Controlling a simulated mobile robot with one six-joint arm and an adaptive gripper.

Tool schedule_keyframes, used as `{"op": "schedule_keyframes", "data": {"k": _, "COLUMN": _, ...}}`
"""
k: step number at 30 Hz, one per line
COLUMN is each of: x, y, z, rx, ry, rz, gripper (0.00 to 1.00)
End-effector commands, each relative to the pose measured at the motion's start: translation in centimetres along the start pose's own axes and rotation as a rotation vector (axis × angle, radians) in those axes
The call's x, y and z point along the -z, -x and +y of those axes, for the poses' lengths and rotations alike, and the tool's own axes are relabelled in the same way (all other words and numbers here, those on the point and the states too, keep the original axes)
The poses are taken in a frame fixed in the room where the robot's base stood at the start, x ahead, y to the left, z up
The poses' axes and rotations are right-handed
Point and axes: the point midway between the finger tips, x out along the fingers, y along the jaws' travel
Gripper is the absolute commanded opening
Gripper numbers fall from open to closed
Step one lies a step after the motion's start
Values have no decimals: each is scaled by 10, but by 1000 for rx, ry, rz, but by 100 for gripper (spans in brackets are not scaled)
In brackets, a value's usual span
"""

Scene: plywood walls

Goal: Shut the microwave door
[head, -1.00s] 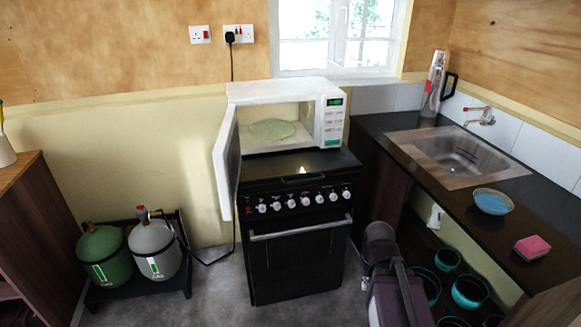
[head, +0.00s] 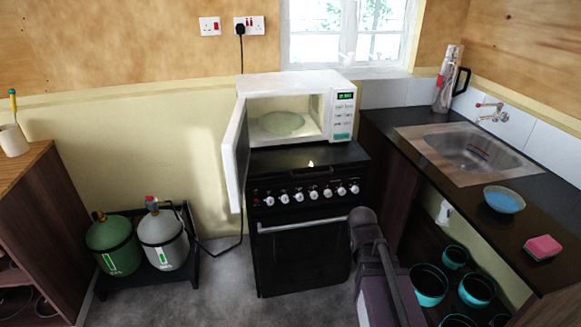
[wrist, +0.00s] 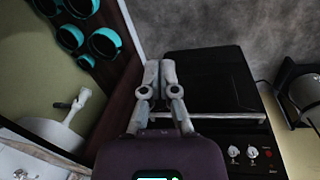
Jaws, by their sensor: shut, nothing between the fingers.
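The white microwave (head: 345,118) stands on top of the black cooker, under the window. Its door (head: 234,158) is wide open, hinged at the left and swung out toward the front, seen nearly edge-on. A pale green glass plate (head: 281,122) lies inside the open cavity. My gripper (wrist: 160,68) is shut and empty in the wrist view, pointing down with the dark cooker front and floor beyond it. My arm shows in the head view at the lower right, in front of the cooker's right side and apart from the door. The gripper's fingertips cannot be made out there.
The black cooker (head: 303,245) has a row of knobs. Green (head: 113,248) and grey (head: 164,240) gas bottles stand on a low rack at the left. The sink counter (head: 400,133) is at the right, with teal pots below. Grey floor is free before the cooker.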

Motion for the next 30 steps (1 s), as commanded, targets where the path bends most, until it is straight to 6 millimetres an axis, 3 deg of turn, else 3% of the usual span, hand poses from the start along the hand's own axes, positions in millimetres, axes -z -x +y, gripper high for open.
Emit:
{"op": "schedule_keyframes", "data": {"k": 8, "x": 58, "y": 22, "z": -27, "rx": -309, "ry": 140, "rz": 48, "gripper": 0}}
{"op": "schedule_keyframes", "data": {"k": 17, "x": 117, "y": 72, "z": -80, "rx": -659, "ry": 276, "rz": 155, "gripper": 0}}
{"op": "schedule_keyframes", "data": {"k": 23, "x": 149, "y": 116, "z": -133, "rx": -888, "ry": 352, "rz": 257, "gripper": 0}}
{"op": "schedule_keyframes", "data": {"k": 30, "x": 172, "y": 178, "z": -211, "rx": -1146, "ry": 416, "rz": 403, "gripper": 0}}
